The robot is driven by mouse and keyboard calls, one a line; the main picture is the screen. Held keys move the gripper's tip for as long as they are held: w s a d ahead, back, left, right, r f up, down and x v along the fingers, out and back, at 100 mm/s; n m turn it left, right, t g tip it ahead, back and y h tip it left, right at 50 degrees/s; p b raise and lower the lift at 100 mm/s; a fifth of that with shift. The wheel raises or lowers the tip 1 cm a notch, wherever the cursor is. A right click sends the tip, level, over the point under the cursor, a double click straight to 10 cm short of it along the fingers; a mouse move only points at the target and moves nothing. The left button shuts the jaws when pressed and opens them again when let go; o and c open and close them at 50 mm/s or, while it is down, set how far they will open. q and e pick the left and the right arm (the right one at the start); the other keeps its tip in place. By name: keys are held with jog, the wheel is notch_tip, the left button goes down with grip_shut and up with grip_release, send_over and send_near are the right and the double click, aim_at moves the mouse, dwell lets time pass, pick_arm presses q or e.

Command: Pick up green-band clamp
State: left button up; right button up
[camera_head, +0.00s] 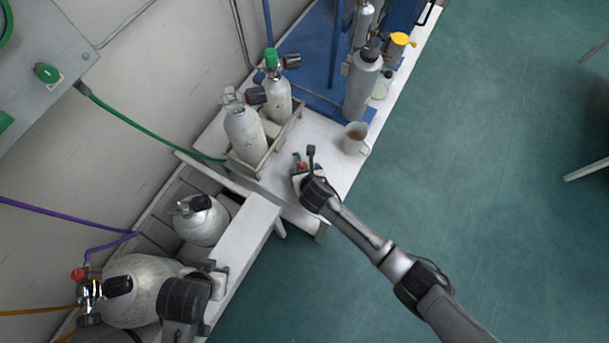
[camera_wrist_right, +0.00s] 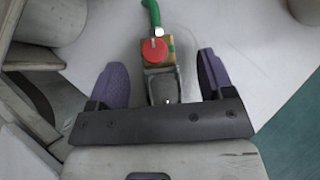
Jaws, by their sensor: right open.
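The green-band clamp (camera_wrist_right: 161,84) shows in the right wrist view as a metal yoke with a brass block, a round red knob and a bit of green band. A green hose runs from its far end. In the head view only its small red and green top (camera_head: 301,165) shows; my right gripper hides the rest. My right gripper (camera_wrist_right: 162,82) is open, its purple-padded fingers on either side of the yoke, with gaps on both sides. My left gripper (camera_head: 190,295) is low at the left in the head view, by the large cylinder; its fingers cannot be made out.
The clamp is over the white bench (camera_head: 325,205). A mug (camera_head: 354,138) stands to its right. Two cylinders stand in a wooden crate (camera_head: 262,160) to its left. A grey cylinder (camera_head: 361,90) stands behind. Open green floor (camera_head: 500,150) lies right of the bench.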

pick_arm(q)
jog(key=shift+a+f+b, duration=0.1)
jog(key=shift+f+b, duration=0.75)
jog(key=shift+f, duration=0.45)
pick_arm(e)
jog(key=shift+x, duration=1.7)
jog(key=shift+a, duration=0.1)
pick_arm(q)
jog(key=shift+a, duration=0.1)
pick_arm(e)
jog(key=c, duration=0.6)
pick_arm(q)
jog(key=shift+d, duration=0.2)
pick_arm(e)
jog(key=shift+r, duration=0.1)
jog(key=c, duration=0.7)
